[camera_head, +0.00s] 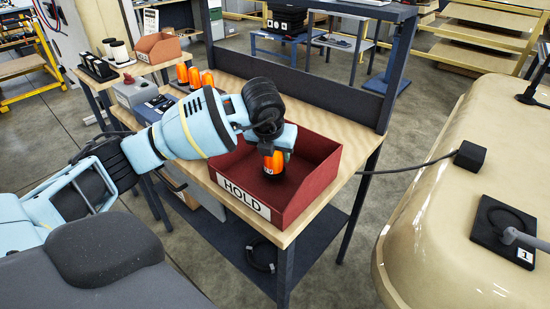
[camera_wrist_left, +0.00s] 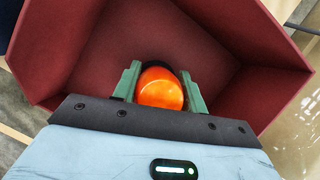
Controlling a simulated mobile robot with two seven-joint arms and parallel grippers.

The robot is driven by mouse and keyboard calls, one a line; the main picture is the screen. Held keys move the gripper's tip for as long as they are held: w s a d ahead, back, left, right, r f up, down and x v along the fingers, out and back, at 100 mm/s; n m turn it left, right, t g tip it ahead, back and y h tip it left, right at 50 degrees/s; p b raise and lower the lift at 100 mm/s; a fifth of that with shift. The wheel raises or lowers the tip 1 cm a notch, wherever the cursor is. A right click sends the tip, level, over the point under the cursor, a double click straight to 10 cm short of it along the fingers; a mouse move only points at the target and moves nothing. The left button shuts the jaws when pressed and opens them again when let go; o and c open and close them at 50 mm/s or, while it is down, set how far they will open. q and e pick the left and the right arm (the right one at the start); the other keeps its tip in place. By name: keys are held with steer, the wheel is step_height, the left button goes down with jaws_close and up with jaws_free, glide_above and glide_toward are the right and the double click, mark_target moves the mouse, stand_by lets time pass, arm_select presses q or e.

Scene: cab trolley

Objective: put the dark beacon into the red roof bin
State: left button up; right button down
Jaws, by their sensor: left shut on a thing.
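The red bin (camera_head: 318,185) with a HOLD label (camera_head: 244,198) stands on the wooden top of the trolley. My left gripper (camera_head: 274,154) is shut on an orange beacon (camera_head: 273,165) with a dark base and a small label. The gripper points down and holds the beacon within the bin's outline. In the left wrist view the beacon (camera_wrist_left: 160,92) sits between the two green fingers, with red bin walls (camera_wrist_left: 90,50) around it. I cannot tell whether its base touches the bin floor. My right gripper is not in view.
Several orange beacons (camera_head: 195,78) stand on the trolley behind my left arm. A smaller reddish bin (camera_head: 158,48) is on a bench at the back left. A cream cab roof (camera_head: 430,225) with a black pad (camera_head: 508,236) is at the right. A dark rail (camera_head: 300,80) borders the trolley's back.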

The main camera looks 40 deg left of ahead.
arm_select(q)
steer(key=shift+f, duration=0.95)
steer(key=shift+f, duration=0.15)
steer(key=o, duration=1.1)
steer(key=shift+s+r, duration=0.1)
steer(key=shift+r, duration=0.4)
steer(key=v, duration=1.1)
steer(key=shift+d+r+p, duration=0.1)
steer(key=shift+r+p, duration=0.05)
steer(key=shift+p, duration=0.15)
